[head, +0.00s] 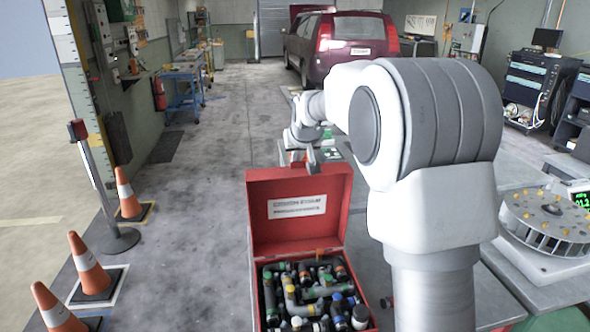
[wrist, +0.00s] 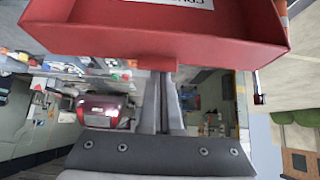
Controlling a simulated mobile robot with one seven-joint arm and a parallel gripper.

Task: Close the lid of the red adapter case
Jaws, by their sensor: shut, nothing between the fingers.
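The red adapter case (head: 358,290) stands open on the bench, and its lid (head: 297,225) is raised roughly upright with a white label on its inner face. Several adapters with coloured caps fill the case. My gripper (head: 312,160) is shut and empty at the top edge of the lid. In the wrist view the fingers (wrist: 163,80) are together, with their tips right at a red tab on the edge of the lid (wrist: 95,40). I cannot tell whether they touch it.
A finned round rotor (head: 548,222) stands on a bench at the right. Orange cones (head: 85,264) and a post (head: 98,180) stand on the left. A dark red car (head: 340,45) is at the back. The floor left of the case is clear.

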